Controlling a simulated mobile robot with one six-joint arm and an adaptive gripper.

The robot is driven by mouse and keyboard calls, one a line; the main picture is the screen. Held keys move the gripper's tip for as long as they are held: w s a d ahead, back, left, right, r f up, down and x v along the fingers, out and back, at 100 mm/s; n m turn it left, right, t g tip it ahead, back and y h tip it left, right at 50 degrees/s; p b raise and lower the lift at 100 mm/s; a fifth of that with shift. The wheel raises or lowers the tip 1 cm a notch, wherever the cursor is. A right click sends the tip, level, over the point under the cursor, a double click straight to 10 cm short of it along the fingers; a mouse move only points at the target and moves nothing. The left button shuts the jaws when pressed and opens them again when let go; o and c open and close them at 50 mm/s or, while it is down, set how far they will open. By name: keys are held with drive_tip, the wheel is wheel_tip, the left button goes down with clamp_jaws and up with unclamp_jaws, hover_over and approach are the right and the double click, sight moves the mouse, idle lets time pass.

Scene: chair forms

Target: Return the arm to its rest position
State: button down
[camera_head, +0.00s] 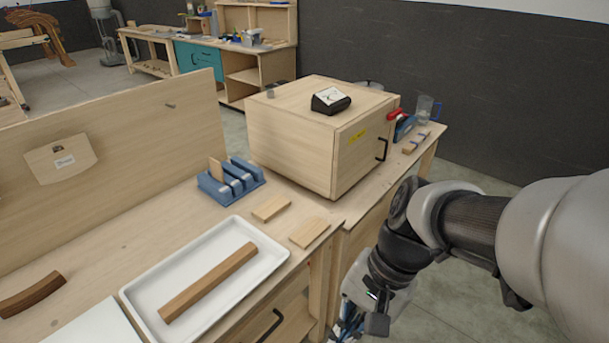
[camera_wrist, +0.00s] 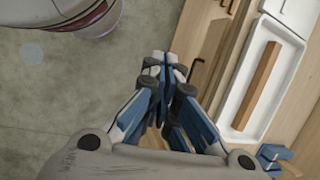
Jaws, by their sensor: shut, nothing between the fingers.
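My gripper (camera_wrist: 163,68) is shut and empty in the wrist view, its blue fingers together over the floor just off the bench's front edge. In the head view my arm comes in from the right and bends down in front of the bench. My gripper (camera_head: 347,325) is at the bottom edge there, partly cut off by the frame.
The workbench (camera_head: 95,235) holds a white tray (camera_head: 150,284) with a wooden bar (camera_head: 208,283), a blue rack (camera_head: 240,187) and small wooden pieces. A wooden cabinet (camera_head: 290,135) with a black handle stands behind. Open floor (camera_head: 450,310) lies right of the bench.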

drive_tip(key=s+d+r+n+t+h, duration=0.4)
drive_tip(key=d+r+n+t, duration=0.2)
drive_tip(key=d, duration=0.1)
drive_tip(key=shift+s+d+n, duration=0.35)
drive_tip(key=shift+d+n, duration=0.05)
drive_tip(key=shift+a+r, duration=0.1)
